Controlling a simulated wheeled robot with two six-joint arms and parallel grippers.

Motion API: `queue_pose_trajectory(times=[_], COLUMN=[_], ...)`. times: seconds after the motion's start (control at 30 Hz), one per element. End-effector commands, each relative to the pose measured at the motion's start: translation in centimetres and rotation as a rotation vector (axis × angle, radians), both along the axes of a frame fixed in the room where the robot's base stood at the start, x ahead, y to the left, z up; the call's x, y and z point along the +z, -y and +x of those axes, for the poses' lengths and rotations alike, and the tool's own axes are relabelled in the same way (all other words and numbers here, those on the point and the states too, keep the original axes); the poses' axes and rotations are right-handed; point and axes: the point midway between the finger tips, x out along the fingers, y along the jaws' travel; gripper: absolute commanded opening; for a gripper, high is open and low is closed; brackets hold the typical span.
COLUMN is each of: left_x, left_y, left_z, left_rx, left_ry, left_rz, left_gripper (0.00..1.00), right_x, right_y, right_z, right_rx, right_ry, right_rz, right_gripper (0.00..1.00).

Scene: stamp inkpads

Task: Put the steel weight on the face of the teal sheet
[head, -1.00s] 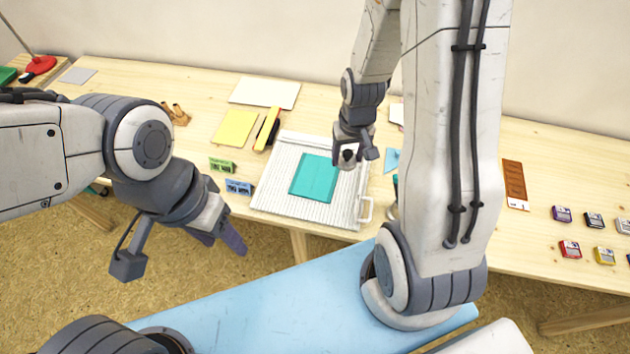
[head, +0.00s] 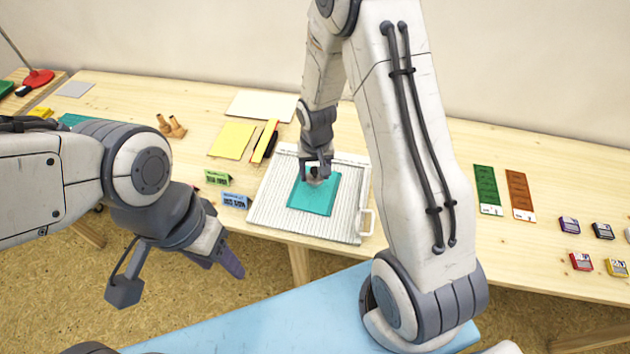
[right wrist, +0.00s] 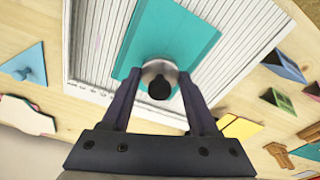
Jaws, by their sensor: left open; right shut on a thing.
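The teal sheet (head: 313,198) lies flat on a white ribbed board (head: 268,207) on the table. The steel weight (right wrist: 159,71), a round silver disc with a dark knob, is between the fingers of my right gripper (right wrist: 160,95), which is shut on it. In the right wrist view the weight overlaps the edge of the teal sheet (right wrist: 172,38). In the head view the right gripper (head: 315,178) is over the sheet's upper part. I cannot tell whether the weight touches the sheet. My left gripper (head: 225,258) is open and empty, in front of the table.
Green (head: 217,178) and blue (head: 235,201) signs stand left of the board. A yellow sheet (head: 231,140) and a cream sheet (head: 262,106) lie behind. Green (head: 487,186) and brown (head: 520,191) strips and several small inkpads (head: 569,224) lie to the right.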

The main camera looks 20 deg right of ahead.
Motion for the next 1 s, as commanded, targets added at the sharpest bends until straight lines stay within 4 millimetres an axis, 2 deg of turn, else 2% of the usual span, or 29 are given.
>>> queue_pose_trajectory(times=[0.23,0.5,0.53,0.57,0.6,0.87,1.0], left_x=[-0.2,-0.2,-0.2,-0.2,-0.2,-0.2,-0.1], left_y=[0.0,0.0,0.0,0.0,0.0,0.0,0.0], left_z=[0.0,0.0,0.0,0.0,0.0,0.0,0.0], left_rx=[0.000,0.000,0.000,0.000,0.000,0.000,0.000], left_ry=[0.000,0.000,0.000,0.000,0.000,0.000,0.000], left_rz=[0.000,0.000,0.000,0.000,0.000,0.000,0.000], left_gripper=[0.54,0.54,0.54,0.54,0.54,0.54,0.54], right_x=[-3.5,-3.9,-3.9,-3.9,-3.9,-3.9,-3.1], right_y=[0.0,0.0,0.0,0.0,0.0,0.0,0.0], right_z=[-0.1,-0.1,-0.1,-0.1,-0.1,-0.1,-0.1], right_rx=[0.001,0.000,0.000,0.000,0.000,0.001,0.000], right_ry=[-0.003,-0.001,-0.002,-0.003,-0.002,-0.002,0.001], right_rz=[0.000,0.000,0.000,0.001,0.000,0.000,0.000], right_gripper=[0.00,0.00,0.72,0.83,0.91,0.91,0.91])
